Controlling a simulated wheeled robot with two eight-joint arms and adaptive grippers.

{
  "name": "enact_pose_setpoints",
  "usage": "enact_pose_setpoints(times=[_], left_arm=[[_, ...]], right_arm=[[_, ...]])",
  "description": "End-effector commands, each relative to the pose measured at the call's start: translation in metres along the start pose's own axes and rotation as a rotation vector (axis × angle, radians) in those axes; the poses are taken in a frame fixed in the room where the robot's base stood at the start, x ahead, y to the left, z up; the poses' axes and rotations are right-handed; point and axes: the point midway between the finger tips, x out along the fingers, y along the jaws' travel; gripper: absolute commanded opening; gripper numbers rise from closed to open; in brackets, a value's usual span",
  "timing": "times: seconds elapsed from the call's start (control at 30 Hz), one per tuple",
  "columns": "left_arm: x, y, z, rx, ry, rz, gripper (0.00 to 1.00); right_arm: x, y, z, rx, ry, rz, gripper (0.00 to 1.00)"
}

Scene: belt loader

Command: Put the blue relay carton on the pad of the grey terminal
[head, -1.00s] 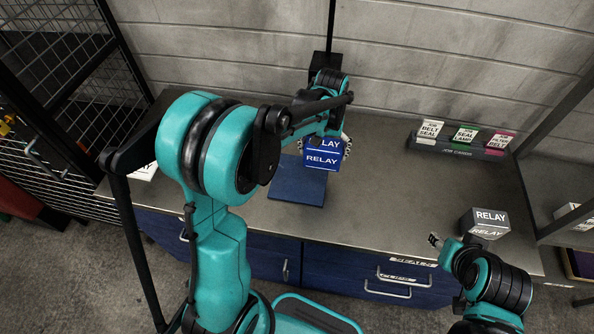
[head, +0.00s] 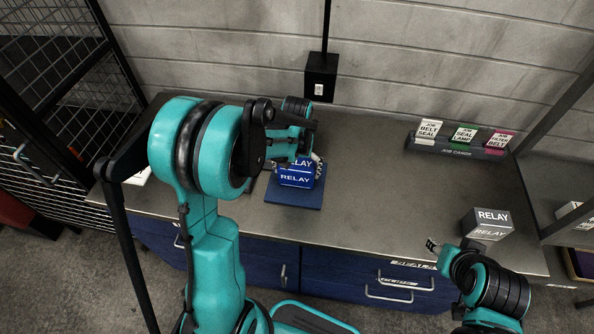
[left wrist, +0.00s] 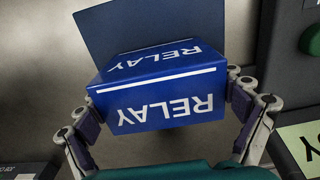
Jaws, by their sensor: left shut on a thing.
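The blue relay carton (head: 296,180) is in my left gripper (head: 300,168), over the flat blue pad (head: 300,201) on the bench. In the left wrist view the carton (left wrist: 165,100) sits between the two fingers of the left gripper (left wrist: 168,108), which is shut on its sides. A dark blue panel, seemingly the pad (left wrist: 155,22), shows beyond it. I cannot tell whether the carton touches the pad. A dark grey housing with a green button (left wrist: 311,40) is at the right of that view; my arm hides this area in the head view. My right gripper (head: 433,245) is small at the bench front.
A grey relay carton (head: 487,223) stands at the right of the bench, near my right gripper. A job-card rack (head: 455,147) stands at the back right. A black box (head: 320,77) is on the wall behind. The middle of the bench top (head: 375,190) is clear.

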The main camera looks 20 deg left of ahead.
Motion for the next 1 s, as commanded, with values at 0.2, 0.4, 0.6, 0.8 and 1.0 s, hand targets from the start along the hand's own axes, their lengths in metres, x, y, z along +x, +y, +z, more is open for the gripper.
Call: enact_pose_setpoints(times=[0.2,0.4,0.6,0.8,1.0], left_arm=[[0.003,0.000,0.000,0.000,0.000,0.000,1.00],[0.003,0.000,0.000,0.000,0.000,0.000,1.00],[-0.006,0.000,0.000,0.000,0.000,0.000,1.00],[-0.045,0.000,0.000,0.000,0.000,0.000,1.00],[-0.089,0.000,0.000,0.000,0.000,0.000,1.00]], right_arm=[[0.002,0.000,0.002,0.000,0.000,0.000,0.40],[0.002,0.000,0.002,0.000,0.000,0.000,0.40],[-0.002,0.000,-0.002,0.000,0.000,0.000,0.40],[-0.012,0.000,-0.009,0.000,0.000,0.000,0.40],[-0.021,0.000,-0.015,0.000,0.000,0.000,0.40]])
